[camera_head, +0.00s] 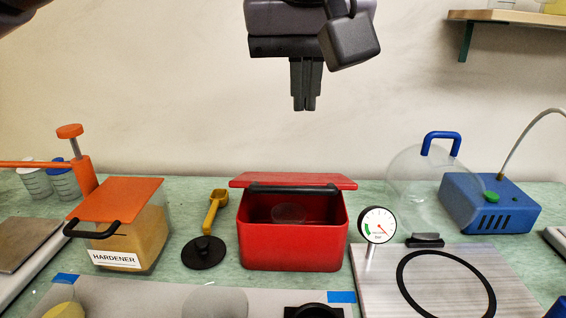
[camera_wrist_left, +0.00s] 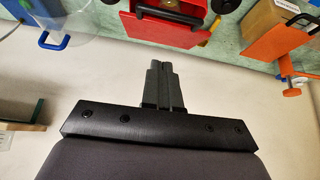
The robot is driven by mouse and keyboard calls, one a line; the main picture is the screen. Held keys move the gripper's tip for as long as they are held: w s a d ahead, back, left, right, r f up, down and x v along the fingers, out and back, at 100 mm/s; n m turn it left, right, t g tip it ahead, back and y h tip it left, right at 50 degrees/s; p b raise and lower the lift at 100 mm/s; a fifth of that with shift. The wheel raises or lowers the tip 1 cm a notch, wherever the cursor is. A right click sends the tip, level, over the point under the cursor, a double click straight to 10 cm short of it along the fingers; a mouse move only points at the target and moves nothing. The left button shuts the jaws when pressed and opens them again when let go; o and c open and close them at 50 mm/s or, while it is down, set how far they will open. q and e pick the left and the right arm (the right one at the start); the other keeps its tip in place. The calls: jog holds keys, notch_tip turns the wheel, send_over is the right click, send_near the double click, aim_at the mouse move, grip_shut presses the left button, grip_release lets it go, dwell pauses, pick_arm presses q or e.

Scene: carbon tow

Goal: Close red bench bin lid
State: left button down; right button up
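The red bench bin (camera_head: 290,248) stands on the green bench near the middle. Its red lid (camera_head: 300,179) is open, raised over the back of the bin and seen nearly edge-on, with a black bar handle (camera_head: 292,189) along its edge. The front opening shows a clear round dish (camera_head: 288,213) inside. In the left wrist view the lid (camera_wrist_left: 160,48) shows as a broad red panel beyond the fingertips. My left gripper (camera_head: 304,106) hangs fingers down, above the lid in the head view, apart from it. Its fingers (camera_wrist_left: 159,66) are together and empty. My right gripper is not in view.
Left of the bin are a hardener box (camera_head: 132,240) with an orange lid, a yellow scoop (camera_head: 214,208) and a black knobbed disc (camera_head: 204,252). Right are a dial gauge (camera_head: 377,225), a clear dome (camera_head: 415,190) and a blue pump (camera_head: 490,208).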

pick_arm(q)
send_near(293, 182)
jog(key=shift+s+d+f, duration=0.1)
jog(key=shift+d+f, duration=0.2)
jog(key=shift+f, duration=0.5)
jog(key=shift+s+d+f, duration=0.1)
jog(key=shift+d+f, duration=0.2)
jog(key=shift+f, duration=0.55)
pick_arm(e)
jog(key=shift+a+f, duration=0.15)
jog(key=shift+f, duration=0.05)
pick_arm(q)
jog(key=shift+b, duration=0.3)
jog(key=f+b, duration=0.1)
jog(key=s+f+b, duration=0.1)
jog(key=f+b, duration=0.1)
jog(key=shift+s+f, duration=0.35)
jog(key=shift+s, duration=0.05)
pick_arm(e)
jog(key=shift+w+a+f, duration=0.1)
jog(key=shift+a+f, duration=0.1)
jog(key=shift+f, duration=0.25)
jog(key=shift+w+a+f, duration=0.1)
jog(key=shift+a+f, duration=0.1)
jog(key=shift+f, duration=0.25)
